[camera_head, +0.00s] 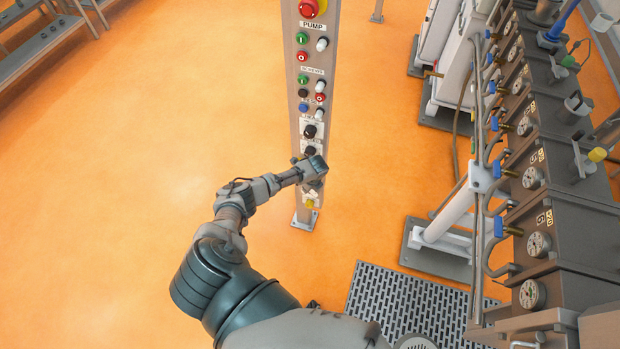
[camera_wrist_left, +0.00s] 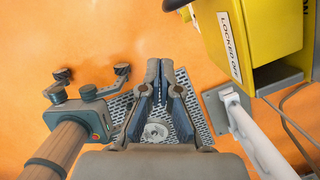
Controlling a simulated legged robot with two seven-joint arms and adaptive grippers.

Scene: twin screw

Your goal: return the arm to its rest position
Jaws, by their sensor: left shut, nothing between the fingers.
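My left arm (camera_head: 225,235) comes in from the bottom of the head view and reaches up to the control post (camera_head: 312,110). My left gripper (camera_head: 316,168) is at its far end, in front of the lower part of the post. It covers part of the panel there. I cannot tell from this view whether it touches the post. In the left wrist view the left gripper (camera_wrist_left: 166,72) has its two fingers together at the tips, with nothing between them. My right gripper cannot be made out in either view.
A yellow box labelled LOCKED OFF (camera_wrist_left: 250,35) is close at the upper right of the wrist view. Machine units with gauges (camera_head: 545,180) line the right. Orange floor (camera_head: 130,130) is clear at left.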

